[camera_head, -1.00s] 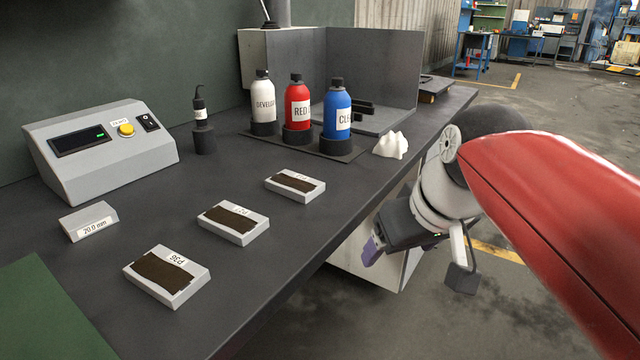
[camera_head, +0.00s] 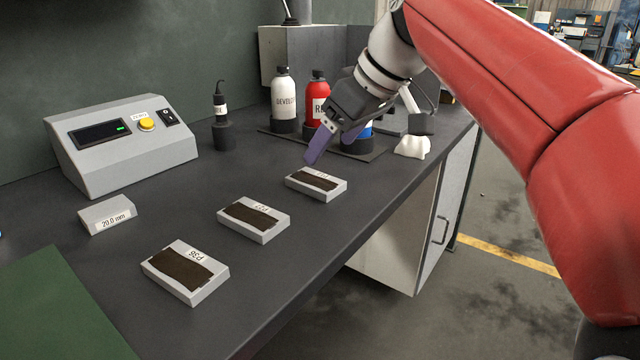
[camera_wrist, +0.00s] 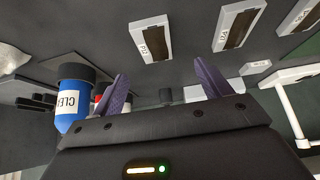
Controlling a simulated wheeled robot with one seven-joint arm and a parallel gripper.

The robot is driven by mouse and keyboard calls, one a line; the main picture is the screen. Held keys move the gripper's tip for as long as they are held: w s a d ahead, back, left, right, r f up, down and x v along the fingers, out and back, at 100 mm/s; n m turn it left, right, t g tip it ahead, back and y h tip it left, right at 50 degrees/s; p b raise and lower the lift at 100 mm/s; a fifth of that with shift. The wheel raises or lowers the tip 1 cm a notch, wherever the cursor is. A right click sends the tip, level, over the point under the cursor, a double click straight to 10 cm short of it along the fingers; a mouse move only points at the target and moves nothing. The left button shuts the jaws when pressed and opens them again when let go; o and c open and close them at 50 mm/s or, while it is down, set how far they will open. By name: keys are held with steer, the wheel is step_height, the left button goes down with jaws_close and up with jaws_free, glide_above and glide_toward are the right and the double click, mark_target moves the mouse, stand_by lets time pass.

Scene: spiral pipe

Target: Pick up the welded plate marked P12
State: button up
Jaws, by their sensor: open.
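Three light grey welded plates with dark brown weld bands lie in a row on the dark bench. The farthest plate (camera_head: 334,195) has a small label that seems to read P12; it also shows at the left of the row in the wrist view (camera_wrist: 163,52). The middle plate (camera_head: 262,236) has a label too small to read surely. The nearest plate (camera_head: 216,291) reads P36. My gripper (camera_head: 334,142) is open and empty, with purple fingers, above and just behind the farthest plate, apart from it. Both fingers show in the wrist view (camera_wrist: 160,78).
White, red and blue bottles stand behind my gripper; the blue one (camera_wrist: 72,98) is close to it in the wrist view. A white crumpled cloth (camera_head: 412,146) lies right of them. A grey control box (camera_head: 125,150) and 20.0 mm block (camera_head: 107,214) sit left. Bench space around the plates is clear.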

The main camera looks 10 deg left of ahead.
mark_target(317, 180)
steer(key=x, duration=0.4)
steer(key=d+b+x, duration=0.1)
steer(key=x, duration=0.1)
steer(key=shift+w+f, duration=0.15)
steer(key=shift+f, duration=0.4)
steer(key=shift+w+a+f, duration=0.15)
steer(key=shift+a+f, duration=0.2)
steer(key=shift+f, duration=0.15)
steer(key=shift+c, duration=0.5)
steer(key=shift+r, duration=0.1)
steer(key=c, duration=1.5)
